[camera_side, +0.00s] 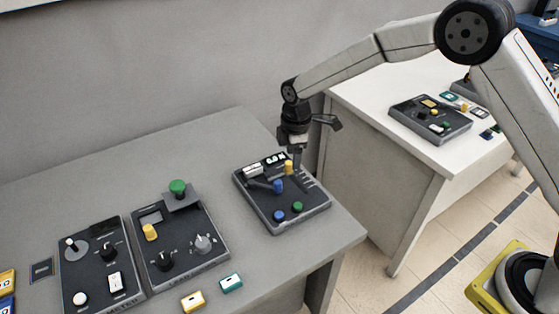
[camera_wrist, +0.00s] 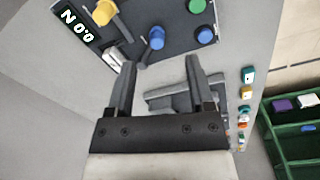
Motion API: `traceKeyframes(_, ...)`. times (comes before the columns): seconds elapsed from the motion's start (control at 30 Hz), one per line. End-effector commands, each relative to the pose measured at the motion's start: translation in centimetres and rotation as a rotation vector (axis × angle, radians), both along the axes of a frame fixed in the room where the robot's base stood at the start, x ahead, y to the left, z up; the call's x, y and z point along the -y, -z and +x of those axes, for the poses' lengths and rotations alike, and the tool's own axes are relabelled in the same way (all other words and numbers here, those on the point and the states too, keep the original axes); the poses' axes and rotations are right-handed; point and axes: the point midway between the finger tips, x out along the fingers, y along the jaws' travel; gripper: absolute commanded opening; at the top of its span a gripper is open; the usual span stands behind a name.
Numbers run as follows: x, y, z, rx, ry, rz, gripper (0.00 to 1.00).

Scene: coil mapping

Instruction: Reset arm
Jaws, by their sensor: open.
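My gripper (camera_side: 296,152) is above the back part of the right-hand dark control panel (camera_side: 262,212) on the grey table. In the wrist view my gripper (camera_wrist: 160,62) has its two fingers spread, with nothing between them. The panel shows beyond the fingertips there, with a yellow knob (camera_wrist: 105,12), two blue knobs (camera_wrist: 157,38) and (camera_wrist: 204,35), a green knob (camera_wrist: 197,6), a white switch (camera_wrist: 115,58) and a lit display (camera_wrist: 78,27). In the side view one finger partly overlaps the area by the yellow knob (camera_side: 289,167); I cannot tell whether they touch.
Two more panels (camera_side: 180,240) and (camera_side: 95,262) stand to the left, one with a raised green button (camera_side: 178,187). Small yellow (camera_side: 193,301) and teal (camera_side: 231,283) blocks lie in front. A white table (camera_side: 365,92) stands behind. A green bin (camera_wrist: 280,130) shows in the wrist view.

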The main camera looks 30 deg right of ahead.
Motion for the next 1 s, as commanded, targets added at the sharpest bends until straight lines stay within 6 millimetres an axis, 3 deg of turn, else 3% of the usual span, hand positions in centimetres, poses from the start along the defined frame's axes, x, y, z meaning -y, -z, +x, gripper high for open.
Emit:
traceKeyframes(0.5, 6.5, -4.5, -9.4, 0.081, 0.576, 0.055, 0.68)
traceKeyframes(1.0, 10.8, -5.5, -21.1, 0.147, 1.108, 0.136, 0.68)
